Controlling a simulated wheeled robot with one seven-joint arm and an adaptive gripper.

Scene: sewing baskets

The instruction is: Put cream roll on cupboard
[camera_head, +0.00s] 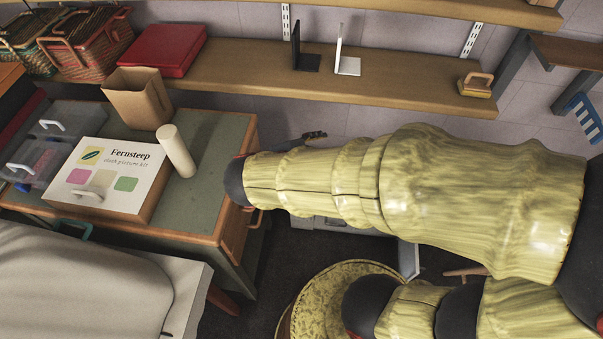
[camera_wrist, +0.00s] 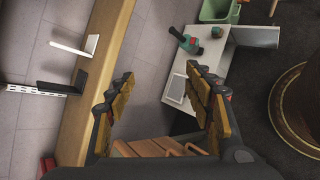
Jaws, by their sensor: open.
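A cream roll (camera_head: 176,150) stands upright on the green-topped wooden cabinet (camera_head: 215,128), beside a white-lidded box. I cannot tell for sure which piece is the cupboard. A low white-topped unit (camera_wrist: 195,88) shows in the wrist view, with a green bottle (camera_wrist: 184,40) and a small green cup on it. My gripper (camera_wrist: 158,82) is open and empty, its fingers wide apart above the floor between the wall shelf and the white-topped unit. In the head view my arm hides most of the gripper. The roll is not in the wrist view.
The "Fernsteep" box (camera_head: 110,175), a brown paper bag (camera_head: 141,98) and clear bins (camera_head: 38,160) crowd the cabinet top. A wall shelf (camera_head: 240,75) holds bookends, a red case (camera_head: 163,50) and baskets (camera_head: 92,45). A round rimmed basket (camera_head: 320,290) stands low in front.

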